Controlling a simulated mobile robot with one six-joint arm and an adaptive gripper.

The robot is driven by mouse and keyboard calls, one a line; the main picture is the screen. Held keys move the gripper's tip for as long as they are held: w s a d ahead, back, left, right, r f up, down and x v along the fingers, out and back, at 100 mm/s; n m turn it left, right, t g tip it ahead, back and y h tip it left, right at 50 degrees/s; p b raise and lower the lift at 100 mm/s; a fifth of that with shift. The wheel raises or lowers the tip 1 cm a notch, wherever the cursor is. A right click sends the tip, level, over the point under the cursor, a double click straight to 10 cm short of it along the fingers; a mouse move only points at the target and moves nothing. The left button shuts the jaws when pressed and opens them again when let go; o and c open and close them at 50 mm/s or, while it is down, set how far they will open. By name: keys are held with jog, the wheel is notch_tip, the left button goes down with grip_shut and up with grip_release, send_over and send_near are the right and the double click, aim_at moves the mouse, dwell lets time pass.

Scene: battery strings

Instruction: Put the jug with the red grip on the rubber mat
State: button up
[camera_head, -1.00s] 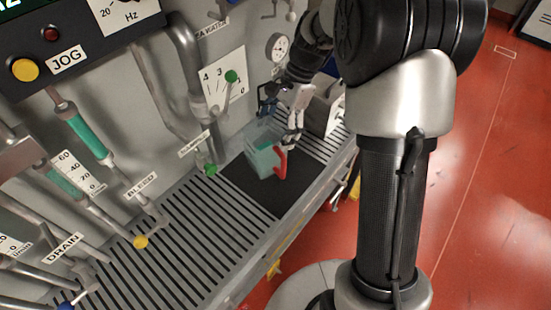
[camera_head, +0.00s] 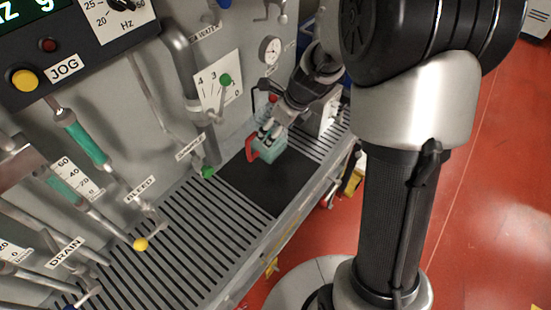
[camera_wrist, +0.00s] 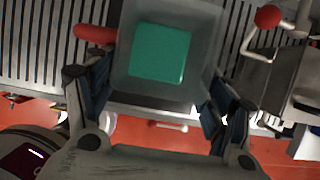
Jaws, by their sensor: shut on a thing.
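The jug (camera_head: 270,149) has a clear body with teal liquid inside and a red grip (camera_head: 252,150) on its left side. My gripper (camera_head: 270,133) is shut on the jug near its top. In the wrist view, the jug (camera_wrist: 160,55) sits between my two fingers (camera_wrist: 153,98), with its red grip (camera_wrist: 96,34) to the left. The black rubber mat (camera_head: 271,190) lies flat on the slatted shelf. The jug appears over the far end of the mat. I cannot tell whether its base touches the mat.
The slatted shelf (camera_head: 178,238) is bare to the left of the mat. A panel with valves, pipes and a green-knobbed sampling tap (camera_head: 208,171) stands behind it. A grey box (camera_head: 326,112) stands beyond the mat. The red floor lies past the shelf's front edge.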

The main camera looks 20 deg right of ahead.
aim_at(279, 150)
notch_tip(279, 150, down, 11)
jog(key=b, duration=0.5)
jog(key=shift+f, duration=0.1)
jog(key=o, duration=1.7)
